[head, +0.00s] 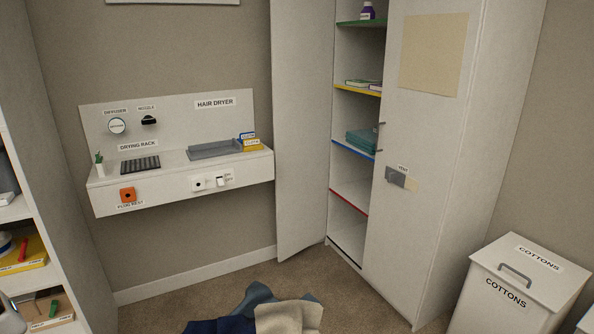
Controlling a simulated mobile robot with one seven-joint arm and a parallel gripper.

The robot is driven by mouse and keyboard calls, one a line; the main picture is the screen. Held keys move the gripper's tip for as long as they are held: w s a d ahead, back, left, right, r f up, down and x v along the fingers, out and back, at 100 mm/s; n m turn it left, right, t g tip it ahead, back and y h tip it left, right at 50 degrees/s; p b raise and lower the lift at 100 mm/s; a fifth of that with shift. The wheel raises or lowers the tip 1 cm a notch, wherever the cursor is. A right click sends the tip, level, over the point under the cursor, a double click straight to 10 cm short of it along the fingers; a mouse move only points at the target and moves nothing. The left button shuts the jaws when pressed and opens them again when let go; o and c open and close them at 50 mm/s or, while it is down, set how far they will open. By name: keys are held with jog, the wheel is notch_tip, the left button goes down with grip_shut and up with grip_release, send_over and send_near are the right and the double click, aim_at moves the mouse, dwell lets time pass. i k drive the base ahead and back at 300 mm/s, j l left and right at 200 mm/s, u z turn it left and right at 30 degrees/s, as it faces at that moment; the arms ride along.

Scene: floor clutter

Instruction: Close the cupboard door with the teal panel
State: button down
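A tall pale cupboard (487,150) stands at the right of the head view. Its left door (302,130) is swung open, and shelves show between it and the right door. The right door (408,215) looks shut; it bears a beige panel (433,54), a dark handle (379,138) and a small grey lock-like fitting (396,177). No teal panel shows on either visible door face; the left door's other face is hidden. My gripper is not in view.
Folded teal cloth (362,140) lies on a cupboard shelf. Crumpled blue and beige cloths (262,312) lie on the carpet in front. A white COTTONS bin (515,285) stands right. A hair dryer wall unit (180,170) is at left, and a shelf rack (60,180) stands far left.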

aim_at(302, 32)
jog(key=i, duration=2.5)
